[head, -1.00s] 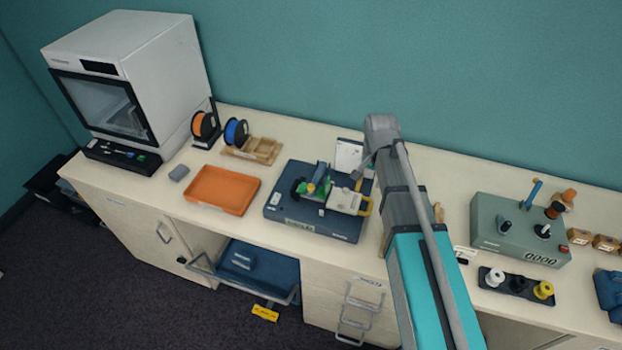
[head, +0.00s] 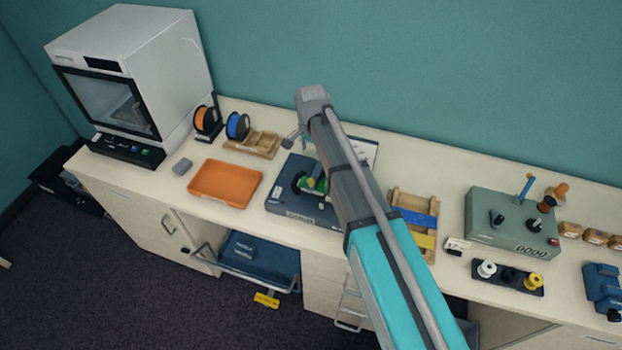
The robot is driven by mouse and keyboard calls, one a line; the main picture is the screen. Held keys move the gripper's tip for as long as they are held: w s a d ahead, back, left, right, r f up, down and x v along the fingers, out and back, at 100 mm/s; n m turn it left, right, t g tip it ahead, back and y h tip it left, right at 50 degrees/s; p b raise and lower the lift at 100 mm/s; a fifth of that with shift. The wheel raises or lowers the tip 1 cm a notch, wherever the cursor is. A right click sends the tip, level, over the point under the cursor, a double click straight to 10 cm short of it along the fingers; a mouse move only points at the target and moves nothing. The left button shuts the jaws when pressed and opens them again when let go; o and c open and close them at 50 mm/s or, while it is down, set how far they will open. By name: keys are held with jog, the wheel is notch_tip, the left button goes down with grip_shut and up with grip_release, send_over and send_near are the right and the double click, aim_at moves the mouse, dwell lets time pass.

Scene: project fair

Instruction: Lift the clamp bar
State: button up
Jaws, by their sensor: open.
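The clamping fixture is a dark blue base plate (head: 283,206) on the bench, partly behind my arm. On it I see a green piece (head: 313,185) and a dark rounded part (head: 298,181). My arm covers the fixture's right part, and I cannot pick out the clamp bar for certain. My gripper (head: 293,140) shows only as small grey parts below the wrist. It is open, above the back left of the fixture in the picture. I cannot tell whether it touches anything.
A wooden rack (head: 398,199) with blue and yellow pieces and a grey-green control box (head: 480,208) stand right.

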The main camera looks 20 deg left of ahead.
aim_at(311, 180)
jog(key=shift+f, duration=0.1)
notch_tip(311, 180, down, 14)
jog(key=b, duration=1.3)
jog(key=shift+r+b, duration=0.2)
jog(key=shift+b, duration=0.2)
jog(key=shift+c, duration=0.3)
grip_shut()
